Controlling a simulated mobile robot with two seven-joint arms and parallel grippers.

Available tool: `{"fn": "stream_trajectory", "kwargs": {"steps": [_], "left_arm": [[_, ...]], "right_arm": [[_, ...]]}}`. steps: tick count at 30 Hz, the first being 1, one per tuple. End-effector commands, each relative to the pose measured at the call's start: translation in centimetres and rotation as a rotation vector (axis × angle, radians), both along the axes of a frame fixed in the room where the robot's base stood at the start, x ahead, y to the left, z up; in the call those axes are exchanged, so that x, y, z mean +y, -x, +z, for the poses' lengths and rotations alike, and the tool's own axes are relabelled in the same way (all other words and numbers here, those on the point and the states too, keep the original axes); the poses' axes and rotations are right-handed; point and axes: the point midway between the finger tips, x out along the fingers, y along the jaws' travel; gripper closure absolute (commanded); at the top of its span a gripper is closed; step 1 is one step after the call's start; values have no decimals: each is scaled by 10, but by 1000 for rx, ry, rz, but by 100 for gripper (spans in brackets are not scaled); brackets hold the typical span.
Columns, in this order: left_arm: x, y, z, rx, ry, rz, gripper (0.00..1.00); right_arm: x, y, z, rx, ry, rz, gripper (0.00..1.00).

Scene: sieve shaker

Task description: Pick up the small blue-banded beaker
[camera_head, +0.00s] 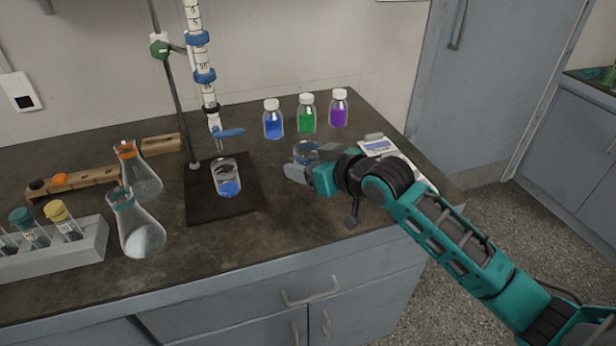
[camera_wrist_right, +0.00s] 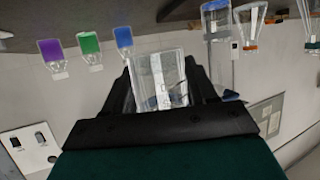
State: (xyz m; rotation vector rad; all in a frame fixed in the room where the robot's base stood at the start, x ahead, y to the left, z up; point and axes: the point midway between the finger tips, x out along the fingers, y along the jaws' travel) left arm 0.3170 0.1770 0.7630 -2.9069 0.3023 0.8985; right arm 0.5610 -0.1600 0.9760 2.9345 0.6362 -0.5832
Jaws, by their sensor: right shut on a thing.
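The small blue-banded beaker (camera_head: 306,151) is clear glass and sits in front of the blue bottle, partly hidden by my right gripper in the head view. My right gripper (camera_head: 300,173) reaches in from the right and is shut on it. In the right wrist view the clear beaker (camera_wrist_right: 160,78) stands between the two dark fingers of the gripper (camera_wrist_right: 158,92). I cannot tell whether its base touches the bench. My left gripper is not in view.
Three capped bottles, blue (camera_head: 273,121), green (camera_head: 307,115) and purple (camera_head: 339,110), stand behind. A beaker with blue liquid (camera_head: 228,180) stands on a dark plate under a burette (camera_head: 203,70). Flasks (camera_head: 140,228) and a tube rack (camera_head: 60,250) are left. A balance (camera_head: 380,147) is behind my gripper.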

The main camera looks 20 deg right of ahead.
Motion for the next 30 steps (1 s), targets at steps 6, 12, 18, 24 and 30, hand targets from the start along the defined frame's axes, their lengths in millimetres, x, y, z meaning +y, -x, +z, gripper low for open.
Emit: {"fn": "stream_trajectory", "kwargs": {"steps": [6, 12, 18, 24, 30], "left_arm": [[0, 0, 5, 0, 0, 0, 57], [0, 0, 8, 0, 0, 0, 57], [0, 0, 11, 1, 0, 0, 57], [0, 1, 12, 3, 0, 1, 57], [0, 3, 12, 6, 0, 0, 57]], "right_arm": [[0, 0, 34, -4, 0, -1, 75], [0, 0, 60, -5, 0, 0, 75], [0, -1, 82, -3, 0, 0, 75], [0, 0, 99, -3, 0, -1, 75], [0, 0, 110, -1, -2, 0, 75]]}}
